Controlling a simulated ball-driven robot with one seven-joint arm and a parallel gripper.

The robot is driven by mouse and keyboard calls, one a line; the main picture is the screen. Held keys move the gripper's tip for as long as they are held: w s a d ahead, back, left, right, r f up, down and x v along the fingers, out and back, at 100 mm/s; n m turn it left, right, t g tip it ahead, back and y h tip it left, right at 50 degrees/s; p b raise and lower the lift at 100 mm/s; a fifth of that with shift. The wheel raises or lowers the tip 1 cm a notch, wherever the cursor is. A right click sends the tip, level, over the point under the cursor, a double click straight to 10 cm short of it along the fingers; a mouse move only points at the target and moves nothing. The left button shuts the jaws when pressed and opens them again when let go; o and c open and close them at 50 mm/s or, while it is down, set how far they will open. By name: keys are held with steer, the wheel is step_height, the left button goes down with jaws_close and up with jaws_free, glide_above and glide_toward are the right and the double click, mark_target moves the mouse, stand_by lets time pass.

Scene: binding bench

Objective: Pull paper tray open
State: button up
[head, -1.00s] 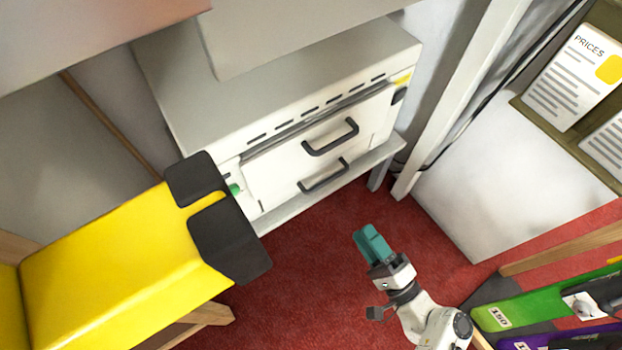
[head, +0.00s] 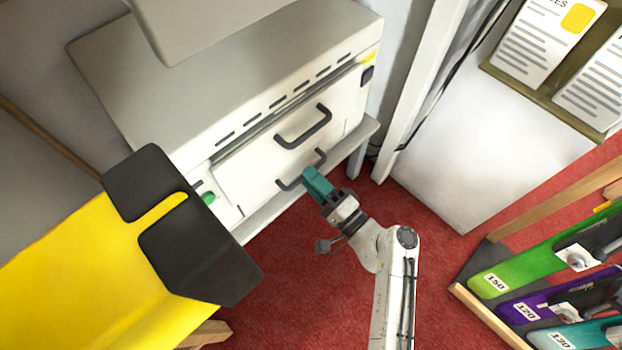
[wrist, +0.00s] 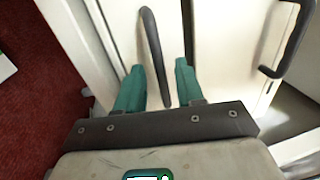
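A white machine (head: 240,80) has two dark bar handles on its front. The upper handle (head: 305,132) is on a wide white panel. The lower handle (head: 287,186) is on the front below it, and that front looks closed; I take it as the paper tray. My gripper (head: 314,178), with teal fingers, is at the lower handle and hides its middle. In the wrist view my gripper (wrist: 157,82) is open, with the lower handle (wrist: 152,45) between its fingers and gaps on both sides. The upper handle (wrist: 289,40) shows at the right.
A yellow chair-like piece with black ends (head: 100,260) stands close at the left. A white panel (head: 465,160) and price sheets (head: 545,40) are at the right. A wooden rack with coloured, numbered items (head: 530,280) is at lower right. Red carpet (head: 290,290) lies free before the machine.

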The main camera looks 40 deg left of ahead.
steer(key=shift+a+r, duration=0.1)
steer(key=shift+a, duration=0.3)
jaws_close()
stand_by(0.4)
